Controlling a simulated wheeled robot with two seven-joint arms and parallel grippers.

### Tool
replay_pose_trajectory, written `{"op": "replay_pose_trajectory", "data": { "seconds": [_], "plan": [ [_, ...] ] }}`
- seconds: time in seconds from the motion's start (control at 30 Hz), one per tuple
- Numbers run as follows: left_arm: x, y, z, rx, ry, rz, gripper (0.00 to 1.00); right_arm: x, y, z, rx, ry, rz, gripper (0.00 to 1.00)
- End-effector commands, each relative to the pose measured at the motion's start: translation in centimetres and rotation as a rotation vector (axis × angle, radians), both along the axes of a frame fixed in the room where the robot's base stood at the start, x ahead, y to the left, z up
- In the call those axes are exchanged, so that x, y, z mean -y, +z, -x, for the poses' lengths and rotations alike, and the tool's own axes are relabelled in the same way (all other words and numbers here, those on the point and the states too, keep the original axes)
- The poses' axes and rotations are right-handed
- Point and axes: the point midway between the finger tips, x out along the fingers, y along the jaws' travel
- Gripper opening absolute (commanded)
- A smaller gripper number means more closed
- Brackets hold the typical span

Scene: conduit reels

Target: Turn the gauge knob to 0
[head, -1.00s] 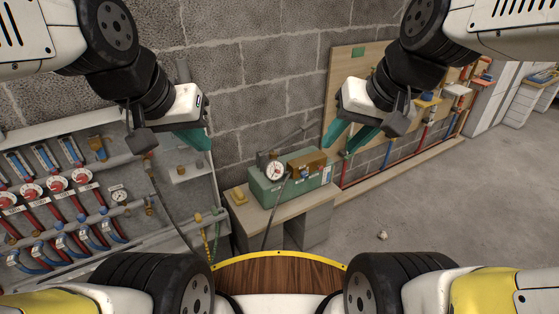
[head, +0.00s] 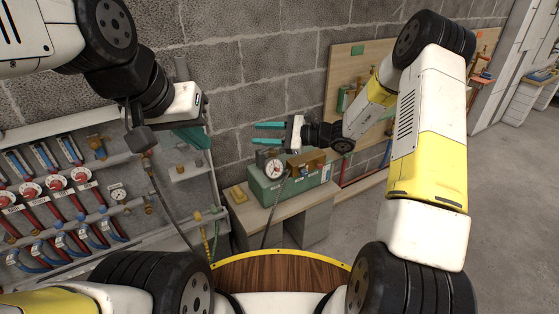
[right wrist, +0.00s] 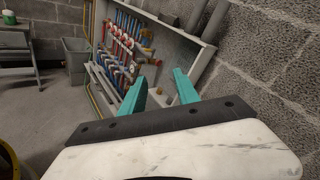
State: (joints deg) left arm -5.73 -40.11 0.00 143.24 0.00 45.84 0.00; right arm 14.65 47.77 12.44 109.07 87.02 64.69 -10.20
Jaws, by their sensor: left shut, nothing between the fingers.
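A round white-faced gauge (head: 274,169) stands at the front of a green box (head: 302,184) in the head view. A brass block (head: 305,161) sits on the box beside it. The knob and its setting are too small to make out. My right gripper (head: 256,133) is open and empty above and behind the gauge, its teal fingers pointing left and touching nothing I can see. Its spread fingers also show in the right wrist view (right wrist: 158,84). My left gripper (head: 204,140) is shut and empty, up and left of the gauge, in front of the wall.
The green box stands on a wooden-topped bench (head: 280,211), with a yellow block (head: 238,193) at left. A pipe panel (head: 95,195) with red valves and a smaller dial (head: 118,194) fills the left. A block wall (head: 260,70) stands close behind. Floor at right is clear.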

Motion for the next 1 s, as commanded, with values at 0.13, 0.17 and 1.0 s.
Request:
{"op": "replay_pose_trajectory", "data": {
  "seconds": [0.13, 0.17, 1.0],
  "plan": [
    [0.0, 0.0, 0.0, 0.0, 0.0, 0.0, 0.0, 1.2, -6.4, -4.5, -0.15, -0.199, -0.181, 0.37],
    [0.0, 0.0, 0.0, 0.0, 0.0, 0.0, 0.0, 1.6, -7.8, -5.3, -0.18, -0.243, -0.216, 0.37],
    [0.0, 0.0, 0.0, 0.0, 0.0, 0.0, 0.0, 7.2, -29.4, -12.4, -0.513, -0.869, -0.547, 0.37]
  ]
}}
